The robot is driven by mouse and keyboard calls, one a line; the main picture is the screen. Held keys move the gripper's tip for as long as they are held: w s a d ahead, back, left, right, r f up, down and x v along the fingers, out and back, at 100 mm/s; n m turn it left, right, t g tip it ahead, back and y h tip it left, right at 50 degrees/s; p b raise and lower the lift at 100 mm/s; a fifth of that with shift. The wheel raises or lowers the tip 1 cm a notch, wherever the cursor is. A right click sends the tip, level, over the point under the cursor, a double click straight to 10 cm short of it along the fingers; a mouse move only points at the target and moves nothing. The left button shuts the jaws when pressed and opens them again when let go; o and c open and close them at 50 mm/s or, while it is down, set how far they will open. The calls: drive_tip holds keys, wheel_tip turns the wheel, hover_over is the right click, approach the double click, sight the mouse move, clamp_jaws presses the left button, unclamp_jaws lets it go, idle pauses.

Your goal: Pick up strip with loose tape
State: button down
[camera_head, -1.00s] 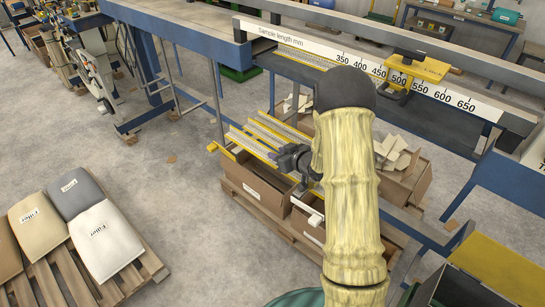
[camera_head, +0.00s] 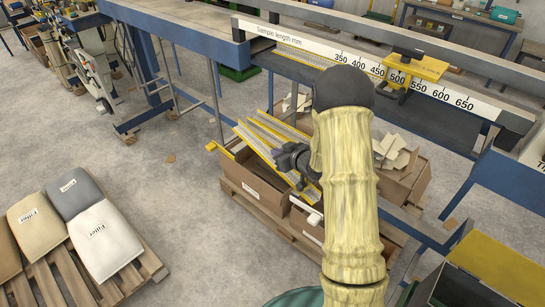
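Long grey strips with yellow edges (camera_head: 262,140) lie slanted at the near side of the blue bench, above an open cardboard box. I cannot tell which strip has loose tape. My gripper (camera_head: 296,166), dark grey, is at the right part of these strips, touching or very close to them.
The open cardboard box (camera_head: 255,180) stands on a pallet below the strips. Another box (camera_head: 405,185) with pale scraps is to the right. A blue bench with a length scale (camera_head: 320,55) and yellow stop (camera_head: 415,66) runs behind.

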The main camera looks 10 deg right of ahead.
drive_tip(key=shift+r, duration=0.1)
wheel_tip(320, 180, up, 10)
idle(0.4)
drive_tip(key=shift+f, duration=0.2)
idle(0.4)
